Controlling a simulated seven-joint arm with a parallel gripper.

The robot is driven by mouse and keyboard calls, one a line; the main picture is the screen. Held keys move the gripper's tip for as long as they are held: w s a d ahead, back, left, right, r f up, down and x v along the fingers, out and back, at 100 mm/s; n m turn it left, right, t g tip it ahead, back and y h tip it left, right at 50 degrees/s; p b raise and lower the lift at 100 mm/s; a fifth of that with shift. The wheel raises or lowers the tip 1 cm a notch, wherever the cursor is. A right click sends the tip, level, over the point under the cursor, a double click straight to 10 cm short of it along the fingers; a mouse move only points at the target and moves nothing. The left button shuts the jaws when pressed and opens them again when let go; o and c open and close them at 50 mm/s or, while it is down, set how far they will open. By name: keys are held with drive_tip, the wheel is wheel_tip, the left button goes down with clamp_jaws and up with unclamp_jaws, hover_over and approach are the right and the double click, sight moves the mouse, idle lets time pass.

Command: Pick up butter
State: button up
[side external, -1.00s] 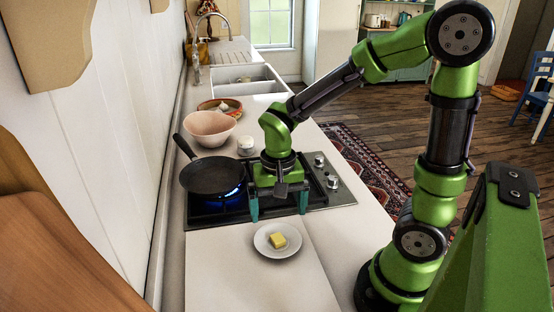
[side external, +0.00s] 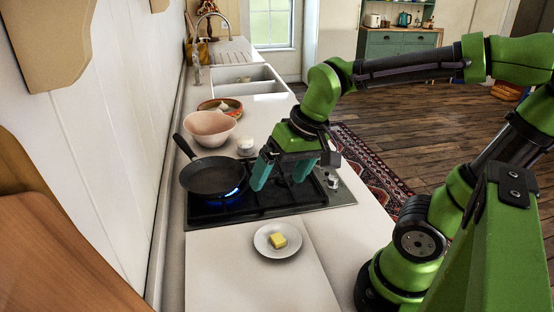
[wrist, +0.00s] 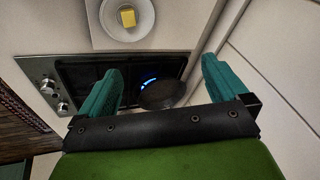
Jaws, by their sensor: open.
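The butter (side external: 278,240) is a small yellow block on a white plate (side external: 261,248) on the counter in front of the stove. In the wrist view the butter (wrist: 128,17) sits on its plate (wrist: 143,28) near the top edge. My gripper (side external: 279,187) is open and empty above the stove, tilted, with its teal fingers apart. It is behind and above the butter and does not touch it. In the wrist view the fingers (wrist: 162,75) show wide apart with the stove beyond them.
A black frying pan (side external: 215,177) stands on a lit burner of the stove (side external: 300,207), left of my gripper. A pink bowl (side external: 209,128), a small white jar (side external: 246,145) and a dish (side external: 231,105) stand behind. The counter around the plate is clear.

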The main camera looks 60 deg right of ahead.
drive_tip(key=t, duration=0.1)
drive_tip(key=s+r+t, duration=0.1)
drive_tip(key=s+r, duration=0.1)
drive_tip(key=shift+s+a+n+t+y, duration=0.25)
drive_tip(key=shift+a+n+t+y, duration=0.05)
drive_tip(key=shift+n+t, duration=0.1)
drive_tip(key=shift+c, duration=0.2)
drive_tip(key=shift+s+r, duration=0.1)
drive_tip(key=shift+r, duration=0.2)
drive_tip(key=c, duration=1.2)
drive_tip(key=shift+o, duration=0.2)
drive_tip(key=m+g+h, duration=0.2)
drive_tip(key=g, duration=0.5)
hover_over(277, 236)
wheel_tip(277, 236, down, 16)
drive_tip(key=shift+d+f, duration=0.1)
drive_tip(key=shift+f, duration=2.5)
